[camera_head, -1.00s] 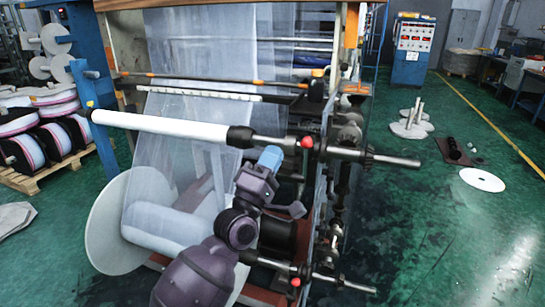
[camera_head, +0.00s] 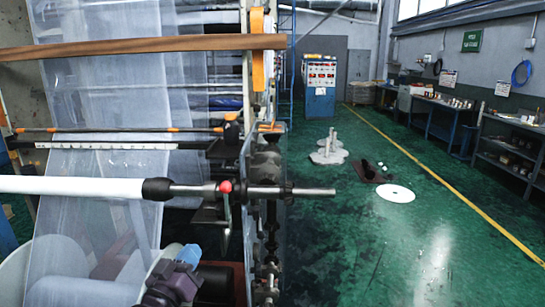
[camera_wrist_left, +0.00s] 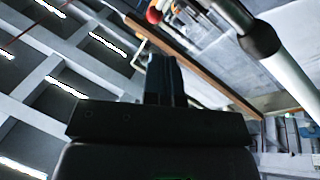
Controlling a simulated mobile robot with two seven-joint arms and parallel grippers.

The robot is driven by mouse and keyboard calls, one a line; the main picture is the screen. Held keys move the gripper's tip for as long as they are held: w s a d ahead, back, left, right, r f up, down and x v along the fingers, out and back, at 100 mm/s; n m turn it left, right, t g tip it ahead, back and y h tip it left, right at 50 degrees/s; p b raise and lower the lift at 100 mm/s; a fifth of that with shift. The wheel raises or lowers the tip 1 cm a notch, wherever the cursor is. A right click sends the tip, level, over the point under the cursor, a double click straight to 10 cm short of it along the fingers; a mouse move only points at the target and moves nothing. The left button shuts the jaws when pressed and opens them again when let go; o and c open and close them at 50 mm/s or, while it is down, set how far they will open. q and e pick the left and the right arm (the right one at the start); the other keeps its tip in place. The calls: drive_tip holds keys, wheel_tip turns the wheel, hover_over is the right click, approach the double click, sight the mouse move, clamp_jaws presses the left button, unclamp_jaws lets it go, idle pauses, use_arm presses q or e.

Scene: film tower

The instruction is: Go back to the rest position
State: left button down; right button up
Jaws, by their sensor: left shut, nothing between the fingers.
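My left gripper (camera_wrist_left: 163,80) shows in the left wrist view as two dark fingers closed together with nothing between them. Ceiling beams and lamps lie behind it, so the wrist camera looks upward. In the head view my purple left arm (camera_head: 172,282) shows at the bottom left, with a light blue part (camera_head: 188,254) at its end. It is in front of the film machine, below the white roller (camera_head: 70,187). The finger gap is too small to make out there. My right gripper is in neither view.
The film machine with its hanging clear film (camera_head: 105,120) fills the left side. A blue control cabinet (camera_head: 319,85) stands at the back. A white disc (camera_head: 395,194) lies on the green floor. Shelves (camera_head: 515,155) line the right wall; the floor at the right front is clear.

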use_arm(q)
drive_tip(key=s+a+f+g+y, duration=0.3)
drive_tip(key=s+a+f+g, duration=0.1)
drive_tip(key=s+f, duration=0.8)
drive_tip(key=s+a+f+m+g+y, duration=0.1)
drive_tip(key=s+a+f+g+y, duration=0.2)
drive_tip(key=s+f, duration=1)
wheel_tip(320, 180, down, 3)
drive_tip(key=a, duration=0.3)
drive_tip(key=shift+s+g, duration=0.25)
drive_tip(key=shift+g, duration=0.15)
